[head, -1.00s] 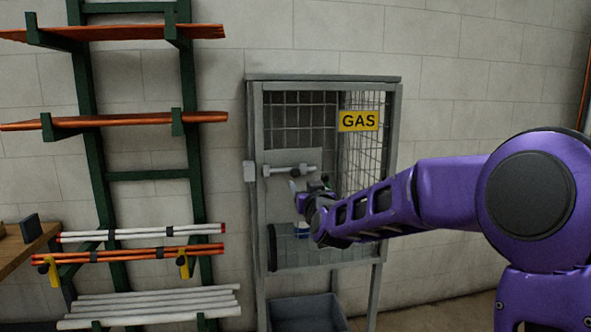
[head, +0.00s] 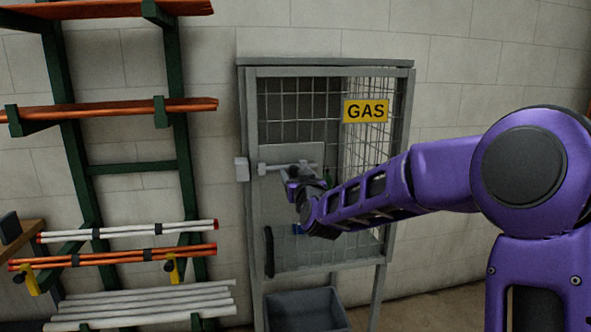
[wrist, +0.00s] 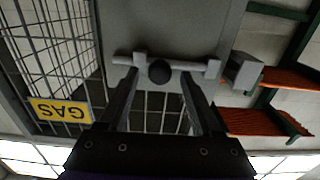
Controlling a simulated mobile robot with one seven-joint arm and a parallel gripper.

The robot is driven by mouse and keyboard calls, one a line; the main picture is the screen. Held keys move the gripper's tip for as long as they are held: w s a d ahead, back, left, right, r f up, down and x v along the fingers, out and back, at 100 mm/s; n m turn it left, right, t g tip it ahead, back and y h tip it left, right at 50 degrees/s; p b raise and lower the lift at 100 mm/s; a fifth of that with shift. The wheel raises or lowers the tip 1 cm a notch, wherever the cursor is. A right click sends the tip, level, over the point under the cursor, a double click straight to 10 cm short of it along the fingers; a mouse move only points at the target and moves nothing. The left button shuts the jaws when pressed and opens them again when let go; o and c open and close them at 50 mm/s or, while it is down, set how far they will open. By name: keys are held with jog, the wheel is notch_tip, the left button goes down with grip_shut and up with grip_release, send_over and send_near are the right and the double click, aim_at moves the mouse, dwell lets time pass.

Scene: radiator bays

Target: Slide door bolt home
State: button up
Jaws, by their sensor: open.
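The door bolt (head: 275,168) is a pale grey horizontal bar on a plate of the gas cage door. It also shows in the wrist view (wrist: 192,65), which is upside down. Its dark round knob (wrist: 159,72) appears between my fingertips in that view. The grey keeper block (head: 242,169) sits on the frame left of the bolt. It also shows in the wrist view (wrist: 243,70), with a small gap between it and the bolt's end. My gripper (head: 292,182) is open in front of the bolt, fingers either side of the knob; contact cannot be told.
The grey mesh cage has a yellow GAS sign (head: 366,111) and a dark door handle (head: 269,252). A grey bin (head: 305,311) stands below. A green rack (head: 75,165) with pipes and boards stands left. Floor at the right is clear.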

dwell(0.3)
grip_shut()
dwell(1.3)
